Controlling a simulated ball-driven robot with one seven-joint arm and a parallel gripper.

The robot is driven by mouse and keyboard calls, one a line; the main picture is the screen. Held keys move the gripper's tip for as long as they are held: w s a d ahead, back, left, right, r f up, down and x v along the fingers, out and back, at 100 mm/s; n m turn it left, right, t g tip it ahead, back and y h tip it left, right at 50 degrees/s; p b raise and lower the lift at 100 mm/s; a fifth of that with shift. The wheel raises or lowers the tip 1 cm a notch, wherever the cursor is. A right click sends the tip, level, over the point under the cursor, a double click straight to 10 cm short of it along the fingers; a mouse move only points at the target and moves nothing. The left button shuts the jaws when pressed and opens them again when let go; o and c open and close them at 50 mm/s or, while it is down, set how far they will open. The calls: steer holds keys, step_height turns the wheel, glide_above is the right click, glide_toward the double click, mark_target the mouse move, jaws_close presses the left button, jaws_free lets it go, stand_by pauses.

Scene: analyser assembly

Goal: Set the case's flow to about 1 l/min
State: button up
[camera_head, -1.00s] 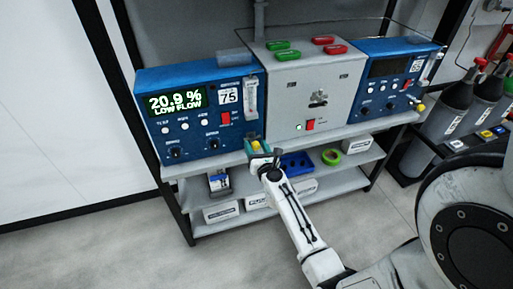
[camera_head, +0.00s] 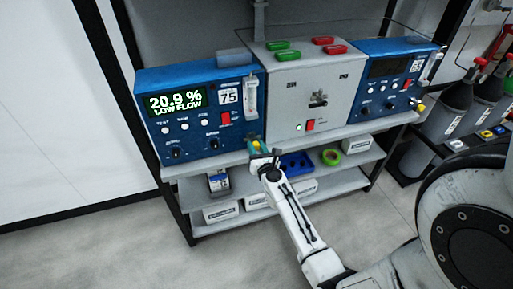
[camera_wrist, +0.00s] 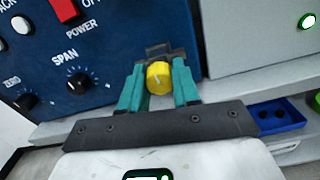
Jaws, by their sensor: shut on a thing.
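The left blue analyser case (camera_head: 190,135) stands on the shelf. Its display (camera_head: 174,102) reads 20.9 % and LOW FLOW. A flow tube (camera_head: 250,97) is upright at its right edge; its level is too small to read. My gripper (camera_head: 258,147) is at the lower right corner of this case. In the wrist view, my gripper (camera_wrist: 159,84) has its two teal fingers closed on either side of a yellow knob (camera_wrist: 158,77) with a pale mark line. The SPAN knob (camera_wrist: 78,85) and ZERO knob (camera_wrist: 26,101) are to the left, apart from the fingers.
A grey box (camera_head: 308,90) with a red switch stands right of the case. A second blue case (camera_head: 395,75) is further right, its display dark. The lower shelves hold a blue tray (camera_head: 295,165), green tape (camera_head: 331,157) and white boxes. Gas cylinders (camera_head: 450,100) stand at the right.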

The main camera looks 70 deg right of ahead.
steer(key=n, duration=0.3)
steer(key=shift+n, duration=0.4)
steer(key=n, duration=0.3)
steer(key=shift+a+n+p, duration=0.1)
steer(key=shift+n+p, duration=0.2)
steer(key=n, duration=0.4)
steer(key=shift+n, duration=0.3)
steer(key=n+p, duration=0.1)
steer(key=n, duration=0.2)
steer(key=shift+n, duration=0.3)
steer(key=n+p, duration=0.1)
steer(key=n, duration=0.4)
steer(key=n+p, duration=0.1)
steer(key=n, duration=0.4)
steer(key=shift+f, duration=0.1)
steer(key=shift+n, duration=0.4)
steer(key=o, duration=1.1)
steer(key=shift+c, duration=0.2)
